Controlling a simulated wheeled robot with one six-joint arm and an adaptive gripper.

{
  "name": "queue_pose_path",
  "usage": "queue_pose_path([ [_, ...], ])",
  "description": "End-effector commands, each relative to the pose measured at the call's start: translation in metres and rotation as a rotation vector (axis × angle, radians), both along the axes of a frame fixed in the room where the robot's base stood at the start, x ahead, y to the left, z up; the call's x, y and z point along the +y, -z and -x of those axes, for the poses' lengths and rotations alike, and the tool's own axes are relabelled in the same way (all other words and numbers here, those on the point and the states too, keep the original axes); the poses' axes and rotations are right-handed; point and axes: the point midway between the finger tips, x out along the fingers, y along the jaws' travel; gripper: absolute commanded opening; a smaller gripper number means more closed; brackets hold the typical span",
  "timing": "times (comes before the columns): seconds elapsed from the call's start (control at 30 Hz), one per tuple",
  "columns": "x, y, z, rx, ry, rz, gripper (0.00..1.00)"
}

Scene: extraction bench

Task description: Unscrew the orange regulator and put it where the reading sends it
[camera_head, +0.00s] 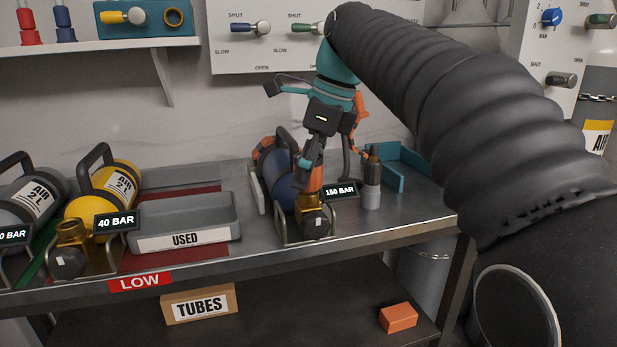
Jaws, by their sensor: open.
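A blue cylinder (279,179) lies in a cradle on the bench, its brass valve (314,222) towards the front. A display beside it (340,190) reads 150 BAR. My gripper (308,183) is pointed down directly over this valve, with its jaws open. An orange part (315,180) shows at the jaws just above the valve; it may be the orange regulator, but the fingers and valve overlap there and I cannot tell whether they touch. A grey tray labelled USED (185,240) is left of the cylinder, above a red LOW label (139,281).
A yellow cylinder (88,208) with a 40 BAR display and a grey cylinder (36,193) lie at left. A grey upright holder (371,195) and a teal bracket (388,180) stand at right. A TUBES box (198,303) and an orange block (398,318) are on the lower shelf.

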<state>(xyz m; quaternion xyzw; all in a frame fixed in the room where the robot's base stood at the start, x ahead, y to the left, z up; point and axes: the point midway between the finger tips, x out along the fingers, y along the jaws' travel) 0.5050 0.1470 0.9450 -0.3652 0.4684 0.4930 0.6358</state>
Motion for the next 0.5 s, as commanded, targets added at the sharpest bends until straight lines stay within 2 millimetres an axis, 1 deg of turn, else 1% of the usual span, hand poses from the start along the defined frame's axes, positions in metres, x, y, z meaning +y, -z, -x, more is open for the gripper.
queue_pose_path([
  [0.1,0.0004,-0.0002,0.0007,-0.001,0.128,0.001,0.77],
  [0.5,0.0005,-0.0005,0.0005,-0.002,0.549,0.0,0.77],
])
